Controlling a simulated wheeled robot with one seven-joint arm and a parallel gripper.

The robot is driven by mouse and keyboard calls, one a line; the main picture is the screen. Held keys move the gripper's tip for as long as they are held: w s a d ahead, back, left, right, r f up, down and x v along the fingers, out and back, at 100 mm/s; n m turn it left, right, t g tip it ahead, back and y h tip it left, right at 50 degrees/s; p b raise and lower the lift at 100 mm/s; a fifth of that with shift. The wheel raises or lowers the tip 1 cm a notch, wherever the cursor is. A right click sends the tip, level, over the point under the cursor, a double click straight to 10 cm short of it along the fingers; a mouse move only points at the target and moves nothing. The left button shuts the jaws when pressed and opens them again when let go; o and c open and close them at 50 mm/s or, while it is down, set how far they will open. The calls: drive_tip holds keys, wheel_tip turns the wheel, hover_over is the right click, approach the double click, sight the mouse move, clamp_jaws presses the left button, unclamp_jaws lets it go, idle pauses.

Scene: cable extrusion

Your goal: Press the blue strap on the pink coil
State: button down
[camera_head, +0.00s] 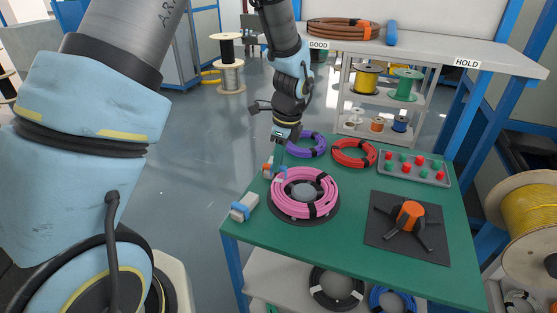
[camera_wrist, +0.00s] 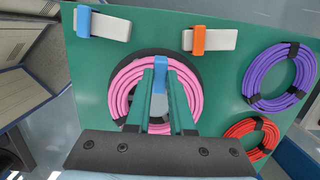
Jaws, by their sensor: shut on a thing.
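The pink coil (camera_head: 290,207) lies flat on a round dark base on the green table; it also shows in the wrist view (camera_wrist: 122,90). The blue strap (camera_head: 282,173) is at the coil's back left edge, and it shows in the wrist view (camera_wrist: 178,66) at my fingertips. My gripper (camera_head: 278,165) points down over that edge. In the wrist view its two green fingers (camera_wrist: 168,72) are close together with blue between them, shut on the blue strap. The fingers hide part of the strap and coil, so I cannot tell how far the strap wraps around.
A grey block with a blue band (camera_head: 244,207) and one with an orange band (camera_wrist: 198,40) lie beside the coil. Purple (camera_head: 306,145) and red (camera_head: 354,153) coils lie behind. A tray of red and green pieces (camera_head: 414,168) and an orange-hubbed fixture (camera_head: 410,216) stand right.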

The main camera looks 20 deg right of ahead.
sight(278, 177)
drive_tip(key=shift+f+b, duration=0.8)
drive_tip(key=shift+f, duration=0.65)
drive_tip(key=shift+f, duration=0.6)
idle(0.9)
drive_tip(key=c, duration=0.7)
unclamp_jaws()
wheel_tip(278, 177, up, 8)
drive_tip(key=p, duration=0.6)
drive_tip(key=shift+p, duration=0.35)
